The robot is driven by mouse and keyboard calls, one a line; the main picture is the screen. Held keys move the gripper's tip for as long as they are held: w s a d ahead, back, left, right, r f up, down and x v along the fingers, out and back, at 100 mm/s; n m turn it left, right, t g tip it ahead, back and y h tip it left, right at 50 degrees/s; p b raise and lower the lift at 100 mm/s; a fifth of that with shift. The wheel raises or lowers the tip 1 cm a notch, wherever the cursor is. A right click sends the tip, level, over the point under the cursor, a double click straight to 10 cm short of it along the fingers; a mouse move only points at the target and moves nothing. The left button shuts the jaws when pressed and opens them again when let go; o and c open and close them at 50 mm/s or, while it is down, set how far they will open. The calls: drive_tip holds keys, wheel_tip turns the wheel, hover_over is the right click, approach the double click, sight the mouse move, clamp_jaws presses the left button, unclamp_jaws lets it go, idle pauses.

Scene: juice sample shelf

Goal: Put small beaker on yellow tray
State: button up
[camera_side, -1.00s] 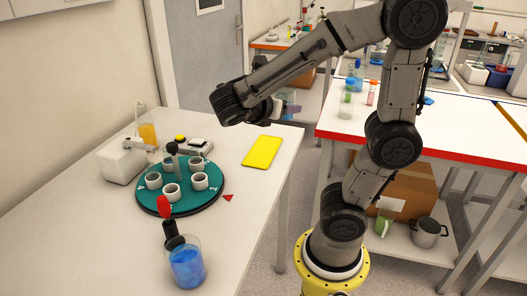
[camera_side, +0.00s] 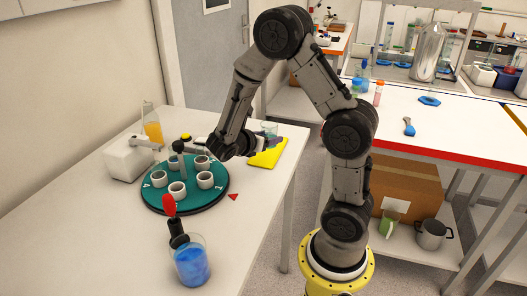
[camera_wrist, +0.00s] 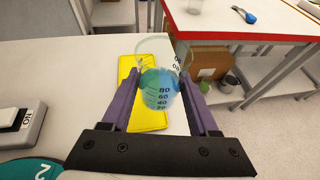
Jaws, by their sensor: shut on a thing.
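The small beaker (camera_wrist: 158,92) is clear glass with graduation marks and blue-green liquid. My gripper (camera_wrist: 160,82) is shut on it, with a purple finger on each side. In the side view my gripper (camera_side: 270,139) is low over the far part of the yellow tray (camera_side: 266,158), and the beaker's clear rim (camera_side: 270,127) shows above the fingers. In the wrist view the beaker overlaps the yellow tray (camera_wrist: 148,121) and its right edge. I cannot tell whether the beaker's base touches the tray. The arm and fingers hide part of the tray.
A green round carousel (camera_side: 213,193) with several white cups stands left of the tray. A blue-liquid beaker (camera_side: 191,264) is at the front, and an orange-liquid flask (camera_side: 152,128) at the back left. The table (camera_side: 262,190) is clear in front of the tray.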

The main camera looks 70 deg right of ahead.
sight(263, 159)
drive_tip(key=f, duration=0.1)
drive_tip(key=w+d+f, duration=0.2)
drive_tip(key=shift+f, duration=0.15)
drive_tip(key=shift+w+f, duration=0.1)
drive_tip(key=shift+f, duration=1.6)
drive_tip(key=o, duration=1.4)
